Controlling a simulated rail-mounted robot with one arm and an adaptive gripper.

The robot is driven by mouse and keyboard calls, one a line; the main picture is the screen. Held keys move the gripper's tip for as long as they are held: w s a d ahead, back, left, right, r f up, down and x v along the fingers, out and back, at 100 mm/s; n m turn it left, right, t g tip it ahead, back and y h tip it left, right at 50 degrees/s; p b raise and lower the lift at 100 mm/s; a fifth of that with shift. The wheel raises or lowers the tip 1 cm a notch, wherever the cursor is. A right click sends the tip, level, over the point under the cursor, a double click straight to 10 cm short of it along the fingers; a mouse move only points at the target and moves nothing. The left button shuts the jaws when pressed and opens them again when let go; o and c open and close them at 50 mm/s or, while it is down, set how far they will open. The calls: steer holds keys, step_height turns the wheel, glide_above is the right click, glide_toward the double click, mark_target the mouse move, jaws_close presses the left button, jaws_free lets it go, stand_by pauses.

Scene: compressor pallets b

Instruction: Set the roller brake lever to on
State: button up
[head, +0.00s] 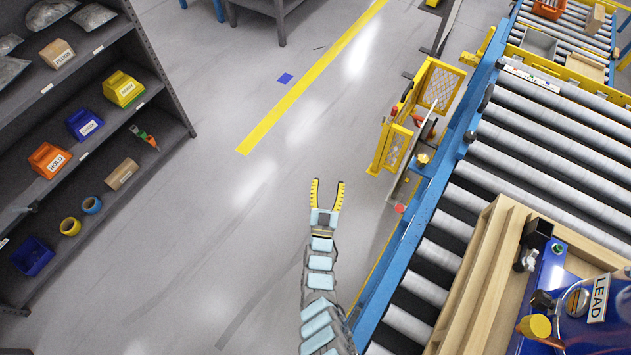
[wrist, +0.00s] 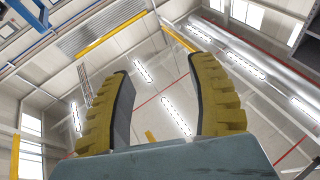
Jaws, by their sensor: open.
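My gripper (head: 327,184) is open and empty, above the bare floor left of the roller conveyor. Its two yellow ribbed fingers stand apart in the wrist view (wrist: 160,68), with only the ceiling and upper walls between and behind them. A yellow guard frame with mesh (head: 437,87) stands at the conveyor's left side, up and to the right of my gripper. Small red and yellow parts show by a grey plate beside it, but I cannot tell which is the roller brake lever or how it is set. My gripper is apart from all of them.
The roller conveyor (head: 548,140) with its blue side rail (head: 446,165) runs along the right. A wooden pallet (head: 484,270) bears a blue machine with a LEAD label. Shelving (head: 172,92) with bins stands at left. The floor between is clear, with a yellow line.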

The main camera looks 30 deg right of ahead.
steer(key=shift+w+a+r+n+t+y+p, duration=0.2)
steer(key=shift+a+r+t, duration=0.3)
steer(key=shift+a+r, duration=0.5)
steer(key=shift+w+a+r+n+t+y+p, duration=0.1)
steer(key=shift+a+r+n+t+y+p, duration=0.3)
steer(key=shift+a+r, duration=0.6)
steer(key=shift+f, duration=0.2)
